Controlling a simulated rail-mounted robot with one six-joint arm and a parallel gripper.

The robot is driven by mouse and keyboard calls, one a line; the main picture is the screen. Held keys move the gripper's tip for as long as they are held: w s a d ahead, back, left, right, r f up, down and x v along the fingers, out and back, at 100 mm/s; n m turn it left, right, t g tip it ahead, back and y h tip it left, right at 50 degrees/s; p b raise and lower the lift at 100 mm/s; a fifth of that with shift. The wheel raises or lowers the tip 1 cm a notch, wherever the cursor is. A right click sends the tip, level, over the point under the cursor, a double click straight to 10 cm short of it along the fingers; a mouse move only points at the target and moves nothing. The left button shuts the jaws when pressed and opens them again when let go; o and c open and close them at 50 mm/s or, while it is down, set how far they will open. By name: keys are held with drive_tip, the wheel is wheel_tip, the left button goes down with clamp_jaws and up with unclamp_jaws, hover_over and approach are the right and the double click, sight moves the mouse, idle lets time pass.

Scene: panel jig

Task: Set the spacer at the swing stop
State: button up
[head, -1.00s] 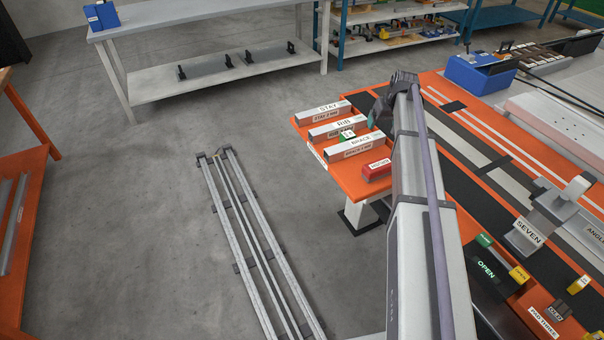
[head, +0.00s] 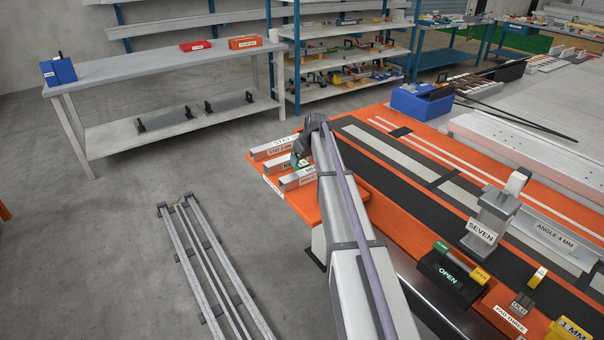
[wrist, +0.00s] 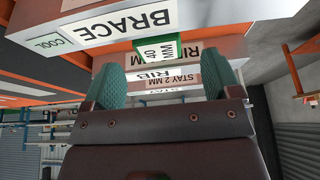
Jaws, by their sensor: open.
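A small green and white block marked 40 MM (wrist: 158,49) shows in the wrist view between the labelled BRACE block (wrist: 125,22) and the RIB block (wrist: 165,76). It lies ahead of my open gripper (wrist: 163,84), whose teal fingers stand apart with no visible contact on it. In the head view my gripper (head: 299,156) is low over the end of the orange bench, by the labelled blocks, and partly hides them. No part is marked as spacer or swing stop. A grey post fixture labelled SEVEN (head: 482,232) stands farther right on the bench.
The orange bench (head: 395,195) carries a black OPEN box (head: 448,277), a PAD THREE label (head: 509,317), a blue bin (head: 421,102) and an ANGLE 4 MM bar (head: 555,240). Grey rails (head: 205,265) lie on the floor at left.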

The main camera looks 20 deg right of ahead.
sight(303, 164)
drive_tip(key=b+x, duration=0.3)
drive_tip(key=x, duration=0.1)
drive_tip(key=shift+d+f, duration=0.1)
drive_tip(key=shift+f, duration=0.25)
drive_tip(key=shift+r, duration=0.25)
drive_tip(key=c, duration=1.1)
wheel_tip(303, 164, up, 10)
drive_tip(key=p, duration=1)
drive_tip(key=shift+s+f, duration=0.1)
